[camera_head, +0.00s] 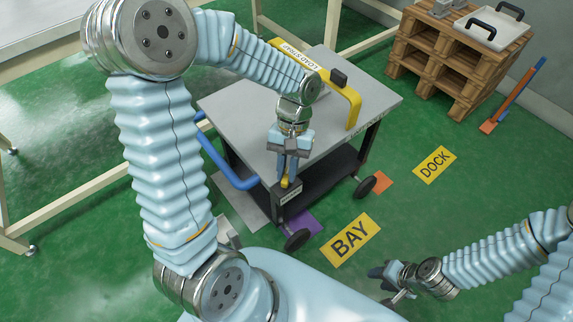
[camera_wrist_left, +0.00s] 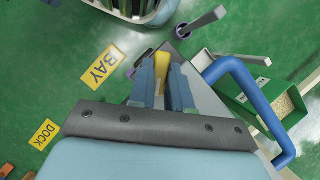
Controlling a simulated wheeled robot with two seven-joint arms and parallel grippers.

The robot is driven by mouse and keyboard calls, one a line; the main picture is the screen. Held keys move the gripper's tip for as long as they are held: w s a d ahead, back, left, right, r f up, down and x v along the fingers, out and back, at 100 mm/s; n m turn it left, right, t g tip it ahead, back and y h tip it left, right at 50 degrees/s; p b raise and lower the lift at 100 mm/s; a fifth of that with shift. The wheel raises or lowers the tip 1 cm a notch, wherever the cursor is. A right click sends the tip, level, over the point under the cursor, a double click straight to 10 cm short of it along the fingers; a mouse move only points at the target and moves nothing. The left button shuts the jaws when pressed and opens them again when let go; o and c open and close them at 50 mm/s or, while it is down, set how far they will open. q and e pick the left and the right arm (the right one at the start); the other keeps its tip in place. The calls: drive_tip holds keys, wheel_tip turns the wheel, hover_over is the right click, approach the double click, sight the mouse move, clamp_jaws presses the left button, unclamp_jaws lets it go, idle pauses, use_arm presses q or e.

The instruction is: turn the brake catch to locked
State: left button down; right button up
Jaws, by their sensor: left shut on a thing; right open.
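The cart (camera_head: 235,107) has a grey top, a blue push handle (camera_head: 222,160) on its left and a yellow bar (camera_head: 352,100) on its far right. The brake catch (camera_head: 286,183) is a small yellow lever at the near corner of the cart, above a small pale label. My left gripper (camera_head: 288,178) points down there and is shut on the yellow lever. The lever (camera_wrist_left: 161,64) also shows between the blue fingers in the left wrist view. The fingers partly hide it, and its lock position cannot be read. My right gripper (camera_head: 390,277) is open and empty, low at the right.
Yellow floor plates read BAY (camera_head: 350,240) and DOCK (camera_head: 435,165). A wooden pallet stack (camera_head: 440,60) stands at the back right. The green floor between the cart and my right arm is mostly clear.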

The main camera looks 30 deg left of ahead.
use_arm(q)
drive_tip(key=m+y, duration=0.1)
drive_tip(key=m, duration=0.2)
drive_tip(key=shift+d+m+y+p, duration=0.1)
drive_tip(key=shift+m+y+p, duration=0.2)
drive_tip(key=shift+p, duration=0.05)
drive_tip(key=shift+d+m+y, duration=0.1)
drive_tip(key=shift+m+y, duration=0.5)
drive_tip(key=shift+m, duration=1.2)
drive_tip(key=c, duration=1.1)
unclamp_jaws()
drive_tip(key=shift+o, duration=0.2)
drive_tip(key=p+v, duration=0.1)
drive_tip(key=v, duration=1.2)
drive_tip(key=shift+d+r, duration=0.15)
drive_tip(key=shift+r, duration=0.3)
